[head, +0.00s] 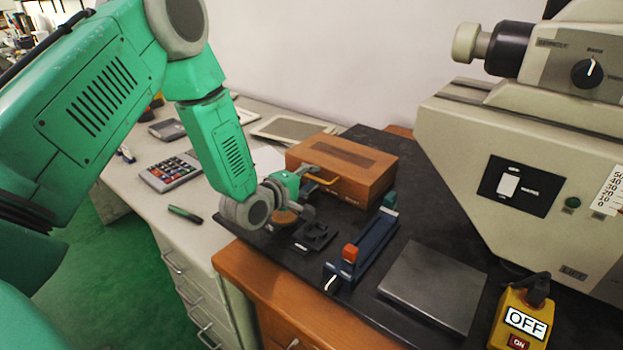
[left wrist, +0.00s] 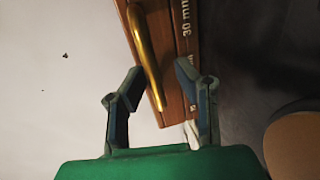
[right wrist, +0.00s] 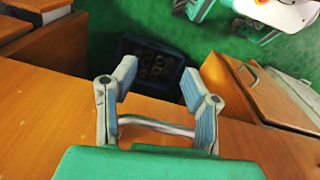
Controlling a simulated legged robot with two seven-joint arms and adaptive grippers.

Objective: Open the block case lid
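The block case (head: 343,165) is a brown wooden box with its lid down, standing on the black bench top in the head view. A brass handle (head: 322,177) is on its front face. My left gripper (head: 312,186) is at the front left of the case. In the left wrist view the left gripper (left wrist: 158,80) has its fingers apart, with the brass handle (left wrist: 148,55) between and beyond the fingertips; I cannot tell if they touch it. My right gripper (right wrist: 165,85) is open and empty, seen in the right wrist view only, above a wooden drawer front.
A blue fixture with an orange block (head: 360,250), a grey metal plate (head: 433,285) and a yellow OFF/ON switch box (head: 523,320) lie right of the case. A large beige machine (head: 530,180) stands at the right. A calculator (head: 170,172) lies left.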

